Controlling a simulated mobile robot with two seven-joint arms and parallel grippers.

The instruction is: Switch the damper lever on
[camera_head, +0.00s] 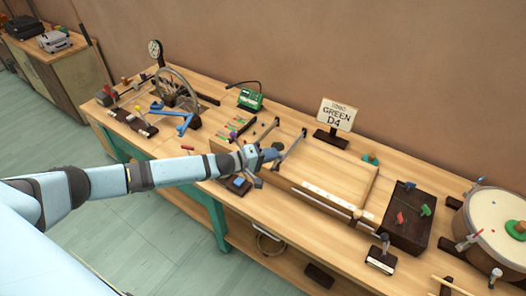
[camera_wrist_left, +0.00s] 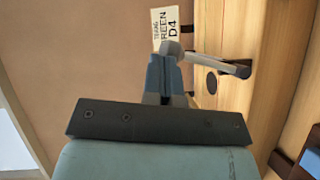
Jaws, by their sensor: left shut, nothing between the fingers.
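My left gripper (camera_head: 270,153) reaches over the middle of the workbench, its fingers together and empty. In the left wrist view its closed fingertips (camera_wrist_left: 165,65) point at a grey lever with a rounded end (camera_wrist_left: 172,47). The lever's bar runs right toward a dark slot in the wood. It is likely the damper lever; no label on it can be read. In the head view a dark bar (camera_head: 293,141) stands just right of the fingers and looks like the same lever. The fingertips are close to the rounded end; whether they touch cannot be told. My right gripper is not in view.
A sign (camera_head: 338,114) reading "GREEN D4" stands behind. A long wooden box frame (camera_head: 330,197) lies right of the gripper. A dark block (camera_head: 408,215) and a drum (camera_head: 497,215) stand at right. A green device (camera_head: 250,99) and blue-handled parts (camera_head: 183,125) are at left.

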